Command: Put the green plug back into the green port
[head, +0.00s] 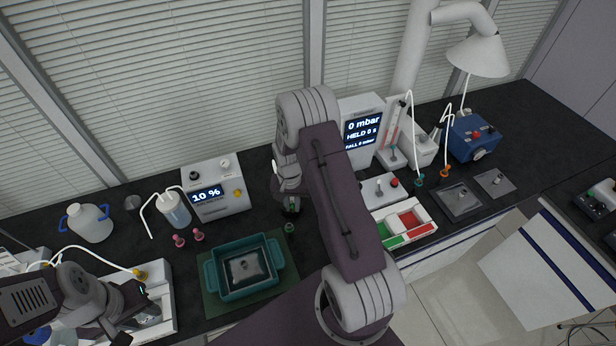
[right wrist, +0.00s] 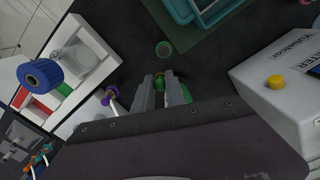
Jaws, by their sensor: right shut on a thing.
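My right gripper (right wrist: 160,92) is shut on a small green piece (right wrist: 159,82), which looks like the green plug; the fingers hide most of it. In the head view the right gripper (head: 290,204) hangs low over the black bench. A small round green thing (right wrist: 164,48) stands on the bench just beyond the fingertips, apart from them; it also shows in the head view (head: 289,228). I cannot tell whether it is the green port. A teal-green fitting on a white tube (head: 419,181) stands further right. My left gripper (head: 140,302) is at the lower left; its jaws are unclear.
A teal tub (head: 211,290) on a green mat holds a grey pouch. Behind it stand a "10 %" box (head: 216,185), a wash bottle (head: 174,211) and two pink plugs (head: 188,238). A tray with red and green compartments (head: 427,230) lies right of my right arm.

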